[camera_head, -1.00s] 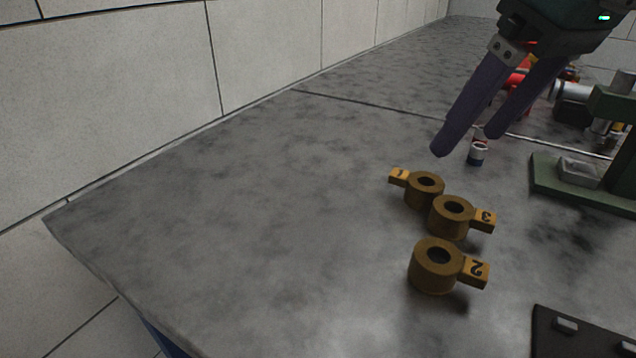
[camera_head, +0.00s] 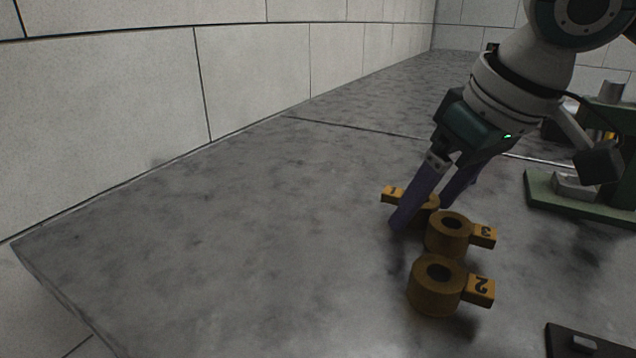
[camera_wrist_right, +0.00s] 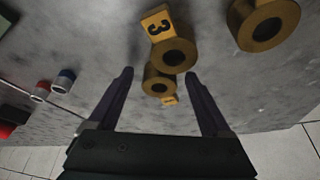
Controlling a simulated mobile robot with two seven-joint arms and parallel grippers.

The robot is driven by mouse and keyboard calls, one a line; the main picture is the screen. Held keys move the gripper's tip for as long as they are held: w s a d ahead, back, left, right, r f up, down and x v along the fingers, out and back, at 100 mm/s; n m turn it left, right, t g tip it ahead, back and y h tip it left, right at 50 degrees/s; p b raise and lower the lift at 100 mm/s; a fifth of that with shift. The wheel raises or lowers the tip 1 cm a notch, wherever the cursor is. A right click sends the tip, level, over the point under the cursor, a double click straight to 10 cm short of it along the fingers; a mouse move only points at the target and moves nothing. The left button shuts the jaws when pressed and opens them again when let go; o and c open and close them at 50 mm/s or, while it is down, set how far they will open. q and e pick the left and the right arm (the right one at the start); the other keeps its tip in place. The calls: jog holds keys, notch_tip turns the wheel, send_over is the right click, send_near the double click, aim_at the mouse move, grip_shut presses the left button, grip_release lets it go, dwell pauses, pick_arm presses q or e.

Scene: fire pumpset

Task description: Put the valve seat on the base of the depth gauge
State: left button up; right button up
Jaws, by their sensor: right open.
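Three brown valve seats, thick rings with numbered yellow tags, stand on the grey bench. The ring tagged 1 (camera_wrist_right: 149,80) is farthest in the head view, partly hidden by my gripper. The ring tagged 3 (camera_head: 435,240) is just nearer, and the ring tagged 2 (camera_head: 430,296) is nearest. My right gripper (camera_head: 424,214) is open and lowered, with one finger on each side of ring 1. In the wrist view, ring 1 sits between the open fingertips (camera_wrist_right: 159,73). The green depth gauge base (camera_head: 548,196) stands at the right, partly hidden by my arm. My left gripper is out of view.
A dark plate (camera_head: 575,340) lies at the lower right. A tiled wall (camera_head: 110,105) runs behind the bench. The bench left of the rings is clear.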

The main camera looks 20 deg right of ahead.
grip_shut()
dwell(0.5)
